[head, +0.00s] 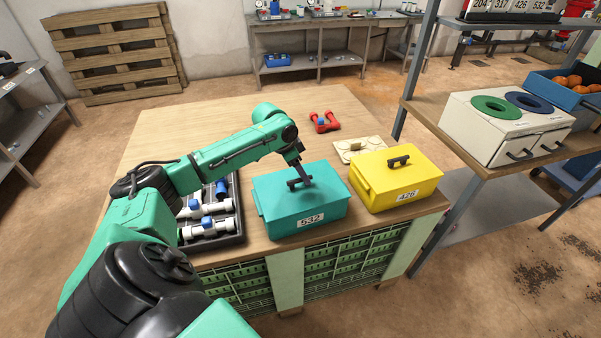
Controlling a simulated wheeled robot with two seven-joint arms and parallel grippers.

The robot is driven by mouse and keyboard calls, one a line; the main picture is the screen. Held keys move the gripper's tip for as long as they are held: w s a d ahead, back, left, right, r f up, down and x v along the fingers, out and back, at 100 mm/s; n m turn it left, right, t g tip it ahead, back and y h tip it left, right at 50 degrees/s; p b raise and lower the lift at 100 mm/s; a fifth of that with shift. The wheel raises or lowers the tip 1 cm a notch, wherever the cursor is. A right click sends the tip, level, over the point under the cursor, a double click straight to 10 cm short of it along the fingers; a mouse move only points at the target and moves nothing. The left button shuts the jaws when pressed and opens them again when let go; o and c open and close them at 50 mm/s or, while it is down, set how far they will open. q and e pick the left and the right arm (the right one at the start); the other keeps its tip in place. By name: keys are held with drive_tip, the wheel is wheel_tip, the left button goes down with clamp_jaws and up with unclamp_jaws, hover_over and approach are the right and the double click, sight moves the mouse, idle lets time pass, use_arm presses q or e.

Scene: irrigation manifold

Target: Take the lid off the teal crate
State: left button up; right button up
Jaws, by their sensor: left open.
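The teal crate (306,218) stands near the front edge of the wooden table, with a label reading 532 on its front. Its teal lid (273,187) is on it, with a dark handle on top. My left gripper (299,181) points down at the lid's handle from above. Its fingers are at the handle, open; whether they touch it is too small to tell. The fingers and wrist hide part of the handle. My right gripper is not in view.
A yellow crate (398,189) labelled 426 stands close to the right. A black tray (239,225) with white and blue fittings lies to the left, under my arm. Behind are a pale plate (361,150) and red parts (324,122). The table's back left is clear.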

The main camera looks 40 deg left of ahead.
use_arm(q)
drive_tip(key=shift+w+d+f, duration=0.2)
drive_tip(key=shift+f, duration=0.75)
drive_tip(key=c, duration=0.5)
clamp_jaws()
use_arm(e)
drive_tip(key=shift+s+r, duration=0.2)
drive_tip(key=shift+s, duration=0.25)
